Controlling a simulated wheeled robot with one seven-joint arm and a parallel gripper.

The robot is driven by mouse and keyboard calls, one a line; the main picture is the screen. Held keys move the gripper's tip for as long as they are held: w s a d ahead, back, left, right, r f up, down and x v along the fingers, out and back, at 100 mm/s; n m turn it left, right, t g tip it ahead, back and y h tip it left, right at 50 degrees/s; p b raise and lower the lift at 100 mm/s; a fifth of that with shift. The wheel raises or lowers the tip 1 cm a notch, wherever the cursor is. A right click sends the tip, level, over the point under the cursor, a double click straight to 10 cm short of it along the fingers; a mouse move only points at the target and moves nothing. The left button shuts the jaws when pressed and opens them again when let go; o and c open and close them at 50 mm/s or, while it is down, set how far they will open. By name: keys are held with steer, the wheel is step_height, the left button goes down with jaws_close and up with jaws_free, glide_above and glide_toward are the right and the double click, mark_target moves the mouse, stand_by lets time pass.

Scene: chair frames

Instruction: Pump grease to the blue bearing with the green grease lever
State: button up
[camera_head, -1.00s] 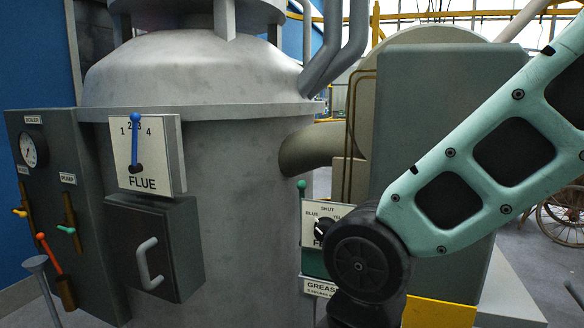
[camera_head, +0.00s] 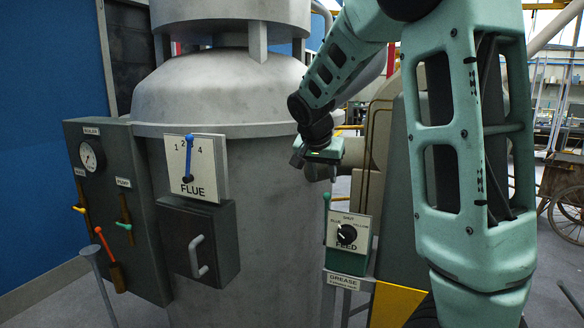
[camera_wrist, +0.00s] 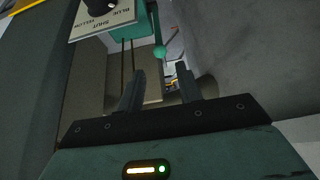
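The green grease lever, a thin stem with a ball knob (camera_head: 326,196), stands upright at the left side of the grease unit; its knob shows in the wrist view (camera_wrist: 160,52). The unit's FEED plate has a black dial (camera_head: 347,234) and the words BLUE, SHUT and YELLOW; the dial's exact setting is too small to tell. My gripper (camera_head: 314,172) is above the lever, apart from it. In the wrist view its two fingers (camera_wrist: 161,72) are open and empty, with the knob beyond them, near the gap between the tips. I cannot make out the blue bearing.
The large grey boiler (camera_head: 230,115) stands close left of the grease unit. On it are the FLUE plate (camera_head: 205,165) and a dark box with a handle (camera_head: 199,257). A panel with several small levers (camera_head: 107,190) is further left. A pipe passes behind my gripper.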

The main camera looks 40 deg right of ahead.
mark_target(326, 194)
steer(key=b+x, duration=0.3)
steer(key=x, duration=0.5)
steer(key=shift+f, duration=0.3)
steer(key=shift+r, duration=0.3)
steer(key=c, duration=0.6)
steer(key=shift+s+a+f+b, duration=0.4)
steer(key=shift+a+b, duration=0.4)
steer(key=shift+a, duration=0.15)
steer(key=shift+s+a+f+b, duration=0.3)
steer(key=shift+s+a+b, duration=0.1)
steer(key=shift+a+b, duration=0.5)
steer(key=shift+s+a+f+b, duration=0.4)
steer(key=shift+a+b, duration=0.3)
steer(key=shift+a, duration=0.35)
